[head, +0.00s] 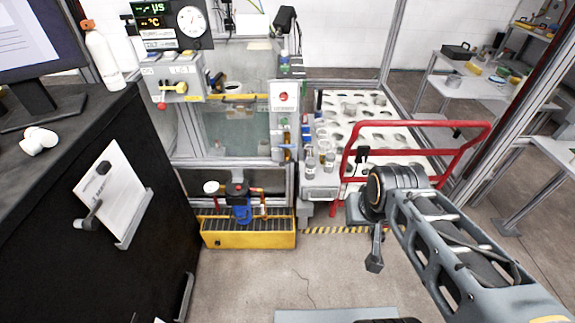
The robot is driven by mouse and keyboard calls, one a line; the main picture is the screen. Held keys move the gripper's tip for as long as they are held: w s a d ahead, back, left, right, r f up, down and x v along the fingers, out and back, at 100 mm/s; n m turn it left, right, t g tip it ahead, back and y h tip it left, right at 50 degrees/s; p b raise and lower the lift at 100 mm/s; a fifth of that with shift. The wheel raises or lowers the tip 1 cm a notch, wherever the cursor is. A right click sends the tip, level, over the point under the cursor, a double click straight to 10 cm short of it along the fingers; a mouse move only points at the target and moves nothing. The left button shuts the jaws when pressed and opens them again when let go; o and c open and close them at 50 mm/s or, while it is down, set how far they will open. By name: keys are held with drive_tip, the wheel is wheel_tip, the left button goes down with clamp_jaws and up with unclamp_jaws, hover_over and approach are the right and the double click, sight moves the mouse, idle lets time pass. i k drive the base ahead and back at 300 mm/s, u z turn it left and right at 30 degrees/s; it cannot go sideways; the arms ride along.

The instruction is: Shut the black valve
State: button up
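I cannot pick out the black valve with certainty. A blue fitting with a dark top (240,206) stands on the yellow-sided grated tray at the lower middle of the head view, among small pipes. A small black piece (362,154) shows by the red rail, too small to identify. My gripper (374,265) hangs downward at the end of my arm, right of the yellow tray and apart from it, in front of the red rail. Its fingers are small and seen from above, so whether they are open or shut is unclear.
The yellow tray (250,240) sits below a glass-fronted cabinet. A red tubular rail (480,150) stands beside a white perforated table (350,126) with bottles at its near edge. A black cabinet (50,245) fills the left. The floor in front (255,280) is largely clear.

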sight(282, 164)
drive_tip(key=z, duration=0.65)
drive_tip(key=i, duration=0.6)
drive_tip(key=u, duration=2.1)
